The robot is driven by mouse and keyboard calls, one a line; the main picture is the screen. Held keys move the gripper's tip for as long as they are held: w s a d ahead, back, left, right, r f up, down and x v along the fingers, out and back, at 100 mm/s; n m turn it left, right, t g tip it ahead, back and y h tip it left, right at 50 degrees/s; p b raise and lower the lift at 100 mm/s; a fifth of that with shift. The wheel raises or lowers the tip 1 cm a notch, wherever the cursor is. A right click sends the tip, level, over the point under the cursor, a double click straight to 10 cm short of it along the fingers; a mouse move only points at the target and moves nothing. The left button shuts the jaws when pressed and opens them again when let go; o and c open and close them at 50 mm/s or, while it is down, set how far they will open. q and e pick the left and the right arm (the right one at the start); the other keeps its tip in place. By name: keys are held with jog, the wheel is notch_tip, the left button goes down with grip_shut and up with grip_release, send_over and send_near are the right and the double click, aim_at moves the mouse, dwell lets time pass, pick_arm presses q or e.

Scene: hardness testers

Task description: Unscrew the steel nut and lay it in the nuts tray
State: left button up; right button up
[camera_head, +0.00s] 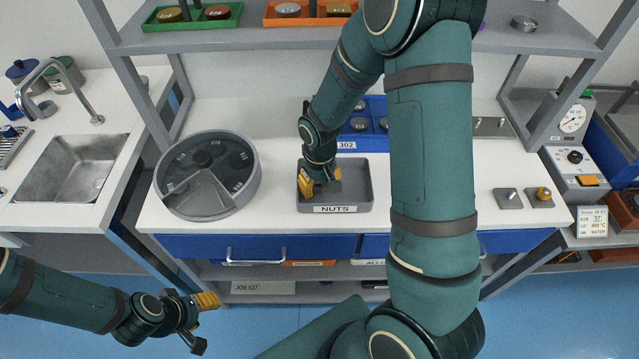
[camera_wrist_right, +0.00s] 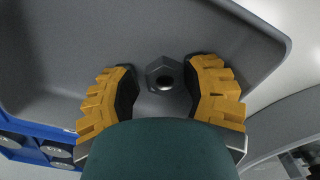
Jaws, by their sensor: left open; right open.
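The steel nut (camera_wrist_right: 160,73) is a dark grey hex nut with a round hole. In the right wrist view it lies on the grey floor of the nuts tray (camera_wrist_right: 60,60), between my right gripper's yellow-padded fingers, with a gap on each side. The nuts tray, labelled NUTS, also shows in the head view (camera_head: 360,190). My right gripper (camera_head: 321,184) is open and low inside the tray; it hides the nut in the head view. My left gripper (camera_head: 206,322) is open and empty, in front of the bench at lower left.
A round grey sectioned container (camera_head: 207,203) stands left of the tray. A blue bin (camera_head: 372,108) is behind it. Two small square blocks stand at right, one with a bare stud (camera_head: 508,197), one with a brass nut (camera_head: 542,195). The shelf (camera_head: 345,38) crosses above the bench.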

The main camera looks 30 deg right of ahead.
notch_tip(320, 180, up, 12)
dwell(0.5)
dwell(0.5)
